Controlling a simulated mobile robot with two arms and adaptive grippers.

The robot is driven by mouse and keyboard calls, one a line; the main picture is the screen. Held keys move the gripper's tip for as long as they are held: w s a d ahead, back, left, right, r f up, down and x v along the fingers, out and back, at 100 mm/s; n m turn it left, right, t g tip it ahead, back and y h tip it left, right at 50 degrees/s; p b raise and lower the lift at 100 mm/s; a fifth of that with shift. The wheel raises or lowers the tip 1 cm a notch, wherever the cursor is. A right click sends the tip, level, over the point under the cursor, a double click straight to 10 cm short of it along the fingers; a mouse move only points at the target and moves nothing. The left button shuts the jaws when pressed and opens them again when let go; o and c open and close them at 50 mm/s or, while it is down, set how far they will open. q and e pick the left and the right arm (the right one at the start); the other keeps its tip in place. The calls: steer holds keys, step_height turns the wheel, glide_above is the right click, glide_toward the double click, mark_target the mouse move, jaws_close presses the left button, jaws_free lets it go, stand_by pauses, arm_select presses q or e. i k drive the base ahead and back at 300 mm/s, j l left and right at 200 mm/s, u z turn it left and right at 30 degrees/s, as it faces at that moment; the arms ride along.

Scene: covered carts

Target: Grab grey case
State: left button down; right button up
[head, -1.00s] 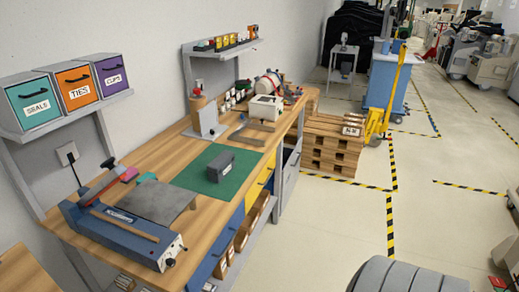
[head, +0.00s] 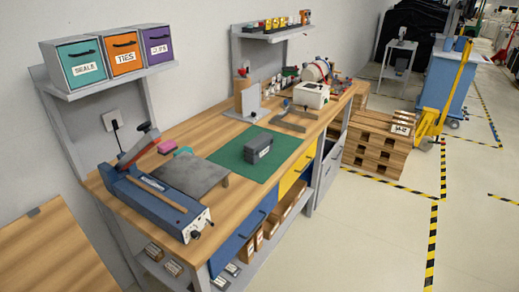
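Neither of my grippers shows in the head view.
A blue sealing machine (head: 150,195) and a grey plate (head: 190,172) stand left of the mat. A white device (head: 311,95) and a grey stand (head: 292,118) are behind it. Stacked pallets (head: 378,145) are beyond the bench. The floor (head: 370,235) on the right is clear.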

mark_target(255, 150)
steer(key=u, duration=0.6)
steer(key=i+l+u, duration=0.3)
steer(key=l, duration=0.15)
steer(key=l+u, duration=0.3)
steer(key=i+l+u, duration=0.1)
steer(key=l+u, duration=0.2)
steer(key=l, duration=0.3)
steer(key=l+u, duration=0.3)
steer(key=l, duration=0.2)
